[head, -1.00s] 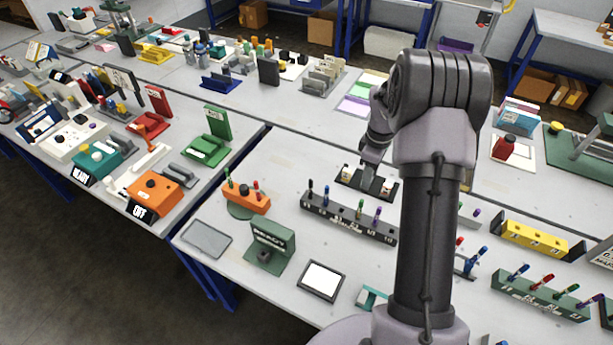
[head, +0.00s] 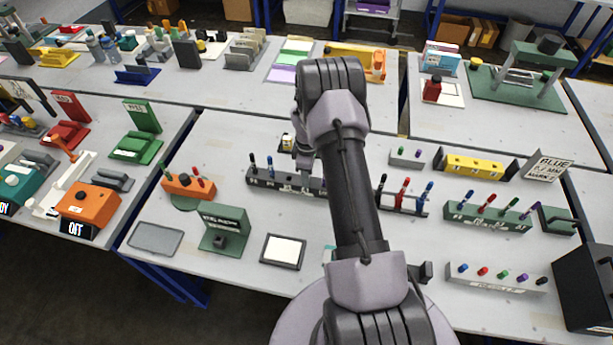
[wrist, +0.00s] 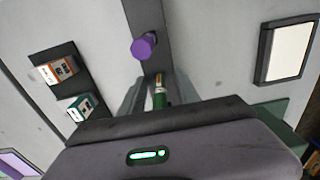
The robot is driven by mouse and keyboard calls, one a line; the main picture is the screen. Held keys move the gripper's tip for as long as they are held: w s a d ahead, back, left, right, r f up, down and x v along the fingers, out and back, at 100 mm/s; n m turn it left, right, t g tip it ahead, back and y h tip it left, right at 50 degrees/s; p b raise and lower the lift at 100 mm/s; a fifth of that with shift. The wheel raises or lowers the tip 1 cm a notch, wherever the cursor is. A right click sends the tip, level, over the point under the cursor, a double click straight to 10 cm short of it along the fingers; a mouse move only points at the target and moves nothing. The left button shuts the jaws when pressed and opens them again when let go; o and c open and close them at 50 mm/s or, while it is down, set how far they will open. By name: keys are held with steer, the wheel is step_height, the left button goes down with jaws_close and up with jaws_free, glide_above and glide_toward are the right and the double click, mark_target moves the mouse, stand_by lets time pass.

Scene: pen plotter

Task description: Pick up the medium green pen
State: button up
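A green pen (wrist: 159,99) with a gold-coloured tip end stands between the fingers of my gripper (wrist: 158,88) in the wrist view. The fingers are apart, one on each side of the pen, with gaps that look clear. The pen's lower part is hidden by my gripper body. A purple pen (wrist: 145,46) stands just beyond it in the same dark rack. In the head view my gripper (head: 304,163) is over the dark pen rack (head: 262,178), and my arm hides the rack's right part. I cannot tell the pen's size class.
Two dark pens (head: 252,160) stand at the rack's left end. An orange pen holder (head: 188,186) is to the left, and a green rack with several pens (head: 490,216) to the right. A framed white pad (head: 283,251) lies in front. The wrist view shows two small blocks (wrist: 56,70) on a dark stand.

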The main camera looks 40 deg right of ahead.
steer(key=shift+r, duration=0.1)
jaws_close()
